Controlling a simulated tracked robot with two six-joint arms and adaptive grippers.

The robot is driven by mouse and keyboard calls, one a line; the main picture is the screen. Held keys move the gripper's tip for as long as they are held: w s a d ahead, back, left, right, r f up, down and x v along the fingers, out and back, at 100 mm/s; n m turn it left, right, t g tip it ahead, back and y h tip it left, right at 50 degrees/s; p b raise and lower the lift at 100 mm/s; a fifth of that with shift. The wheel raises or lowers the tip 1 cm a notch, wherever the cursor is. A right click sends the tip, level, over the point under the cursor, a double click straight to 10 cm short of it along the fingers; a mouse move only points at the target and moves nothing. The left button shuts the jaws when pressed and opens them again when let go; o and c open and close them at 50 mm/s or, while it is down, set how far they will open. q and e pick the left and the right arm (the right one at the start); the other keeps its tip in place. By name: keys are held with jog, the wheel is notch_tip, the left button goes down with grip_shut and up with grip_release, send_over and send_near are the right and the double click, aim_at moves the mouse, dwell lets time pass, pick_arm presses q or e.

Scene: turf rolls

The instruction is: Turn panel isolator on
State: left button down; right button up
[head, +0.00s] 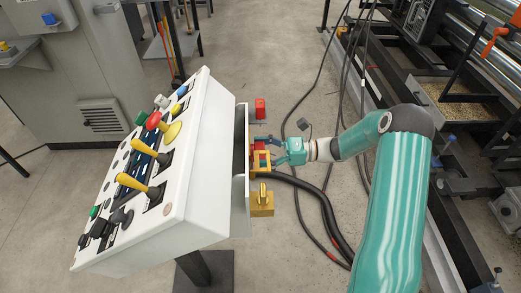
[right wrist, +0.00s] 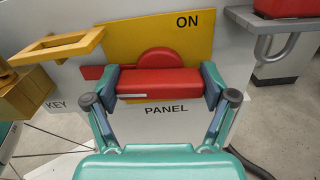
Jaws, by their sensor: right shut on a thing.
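The panel isolator shows in the right wrist view as a red handle (right wrist: 158,84) on a yellow plate (right wrist: 133,37). The plate reads ON at its upper right, and PANEL is printed below the handle. The handle lies level across the plate. My right gripper (right wrist: 159,87) is shut on the red handle, one finger at each end. In the head view my right gripper (head: 276,147) is at the side of the white control console (head: 205,120), and the handle is largely hidden there. My left gripper is not in view.
A yellow bracket (right wrist: 62,45) by the KEY label is left of the handle. A grey bracket with a red block (right wrist: 285,8) is at the upper right. Black cables (head: 322,215) run on the floor below my right arm. Machinery with rollers (head: 465,100) stands at the right.

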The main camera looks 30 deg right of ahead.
jog(key=m+p, duration=0.1)
jog(key=m, duration=0.1)
jog(key=m+p, duration=0.1)
jog(key=p, duration=0.1)
jog(key=shift+w+d+r+m, duration=0.1)
jog(key=shift+r+m, duration=0.1)
jog(key=shift+m, duration=0.2)
jog(key=m+p, duration=0.2)
jog(key=m, duration=0.1)
jog(key=shift+m, duration=0.3)
jog(key=m+p, duration=0.1)
jog(key=m, duration=0.1)
jog(key=m+p, duration=0.1)
jog(key=m, duration=0.1)
jog(key=shift+w+d+f+m, duration=0.1)
jog(key=shift+w+f+m, duration=0.05)
jog(key=shift+m, duration=0.15)
jog(key=m+p, duration=0.1)
jog(key=m, duration=0.3)
jog(key=shift+d+f+m, duration=0.1)
jog(key=shift+f+m, duration=0.05)
jog(key=shift+m, duration=0.25)
jog(key=o, duration=1)
jog(key=shift+f, duration=0.15)
